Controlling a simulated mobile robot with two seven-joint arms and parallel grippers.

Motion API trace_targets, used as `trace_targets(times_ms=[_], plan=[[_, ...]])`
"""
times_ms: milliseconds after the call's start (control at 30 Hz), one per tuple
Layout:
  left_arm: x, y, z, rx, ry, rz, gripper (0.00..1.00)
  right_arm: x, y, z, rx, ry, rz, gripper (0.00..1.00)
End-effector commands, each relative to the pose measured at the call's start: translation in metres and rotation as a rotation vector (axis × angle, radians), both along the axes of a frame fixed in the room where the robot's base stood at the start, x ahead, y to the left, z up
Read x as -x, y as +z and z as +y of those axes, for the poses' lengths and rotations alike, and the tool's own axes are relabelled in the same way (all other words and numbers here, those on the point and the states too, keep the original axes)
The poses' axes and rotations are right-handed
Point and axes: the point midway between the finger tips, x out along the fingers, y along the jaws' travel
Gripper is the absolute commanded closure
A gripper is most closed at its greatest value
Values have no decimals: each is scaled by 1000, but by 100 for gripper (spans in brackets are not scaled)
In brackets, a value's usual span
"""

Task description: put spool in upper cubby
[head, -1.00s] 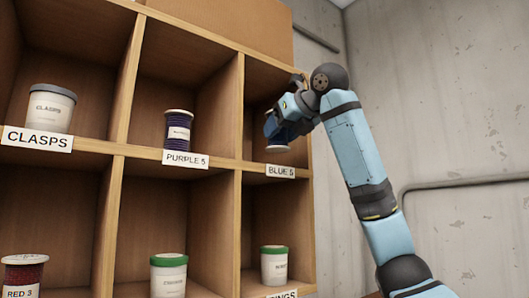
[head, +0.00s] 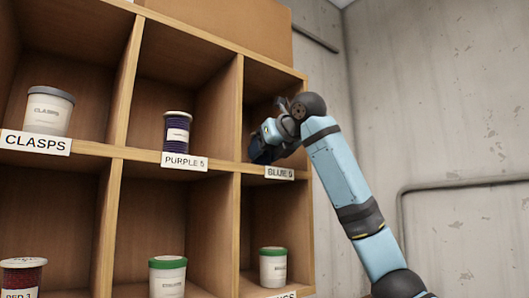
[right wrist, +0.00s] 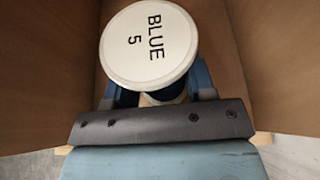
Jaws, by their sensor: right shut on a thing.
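The spool (right wrist: 148,45) shows in the right wrist view as a white round top reading "BLUE 5", with a little dark blue thread below it. My right gripper (head: 262,147) is inside the upper cubby (head: 272,82) labelled "BLUE 5" at the right end of the shelf. In the right wrist view its blue fingers lie on both sides of the spool, shut on it. In the head view the gripper and arm hide most of the spool, and I cannot tell whether its base touches the cubby floor. My left gripper is not in view.
A purple spool (head: 177,133) stands in the cubby to the left, and a clasps tub (head: 48,110) further left. A green-lidded tub (head: 273,267) stands in the cubby below. Wooden dividers (head: 230,105) bound the cubby, and a concrete wall (head: 430,100) is at right.

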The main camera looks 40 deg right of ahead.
Motion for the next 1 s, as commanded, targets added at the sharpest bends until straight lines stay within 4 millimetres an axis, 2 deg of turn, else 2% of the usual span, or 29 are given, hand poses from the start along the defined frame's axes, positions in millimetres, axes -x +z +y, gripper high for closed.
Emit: trace_targets(times_ms=[33,67,100,167,500,567,1000], plan=[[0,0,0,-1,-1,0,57,0,-2,0,0,0,0,79],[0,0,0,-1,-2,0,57,0,-2,0,0,0,0,45],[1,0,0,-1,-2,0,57,0,-2,0,0,0,0,36],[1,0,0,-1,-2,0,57,0,-2,0,0,0,0,24],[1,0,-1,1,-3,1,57,0,3,0,0,0,0,24],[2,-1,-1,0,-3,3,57,7,5,0,0,0,-1,24],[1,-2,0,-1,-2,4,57,87,38,10,1,-1,-2,24]])
